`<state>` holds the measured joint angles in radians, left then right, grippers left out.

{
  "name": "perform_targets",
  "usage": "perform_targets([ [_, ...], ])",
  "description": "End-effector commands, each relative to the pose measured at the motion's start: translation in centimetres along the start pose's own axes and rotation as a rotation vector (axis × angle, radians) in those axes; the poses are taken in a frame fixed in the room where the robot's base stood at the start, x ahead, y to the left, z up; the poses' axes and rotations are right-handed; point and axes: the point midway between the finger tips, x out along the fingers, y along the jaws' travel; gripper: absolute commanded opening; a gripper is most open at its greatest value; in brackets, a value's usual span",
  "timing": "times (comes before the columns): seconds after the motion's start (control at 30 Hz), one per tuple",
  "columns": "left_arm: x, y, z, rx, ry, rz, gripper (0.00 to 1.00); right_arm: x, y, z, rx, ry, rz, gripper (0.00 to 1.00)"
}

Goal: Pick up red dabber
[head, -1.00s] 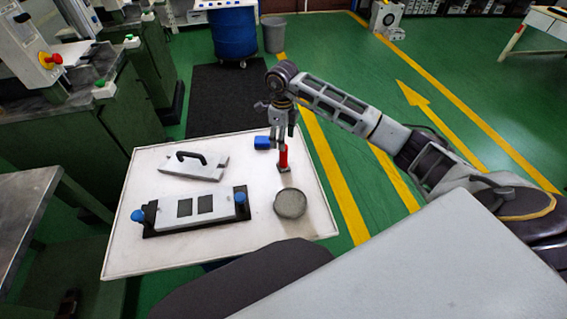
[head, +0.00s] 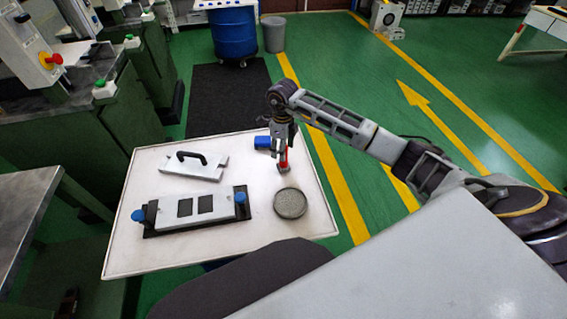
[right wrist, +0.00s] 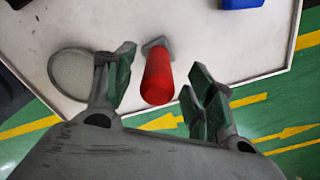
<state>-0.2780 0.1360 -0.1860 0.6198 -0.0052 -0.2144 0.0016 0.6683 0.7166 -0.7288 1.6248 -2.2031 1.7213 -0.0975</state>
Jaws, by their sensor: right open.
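The red dabber (head: 284,162) stands upright near the right edge of the white table, with its upper part hidden by my gripper in the head view. In the right wrist view the dabber (right wrist: 157,78) shows its red handle and a grey foot, between and a little beyond the fingers. My right gripper (head: 281,146) is over the dabber. In the right wrist view the gripper (right wrist: 160,90) is open, one finger on each side of the handle, with gaps visible. My left gripper is in neither view.
A round grey dish (head: 290,203) sits in front of the dabber; a blue block (head: 263,142) is just behind it. A mould base with blue knobs (head: 195,211) and a plate with a black handle (head: 193,172) lie to the left on the white table (head: 262,233).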

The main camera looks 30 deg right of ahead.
Motion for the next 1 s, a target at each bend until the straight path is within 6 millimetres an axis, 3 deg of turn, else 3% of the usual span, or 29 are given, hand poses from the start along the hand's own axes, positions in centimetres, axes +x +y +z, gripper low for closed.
perform_targets([
  [0.5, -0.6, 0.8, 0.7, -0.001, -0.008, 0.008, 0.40, 4.5, 0.2, -0.5, 0.001, 0.001, 0.002, 0.55],
  [1.0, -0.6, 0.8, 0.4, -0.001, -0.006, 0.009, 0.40, 4.7, 0.1, -0.5, 0.000, 0.001, 0.000, 0.55],
])
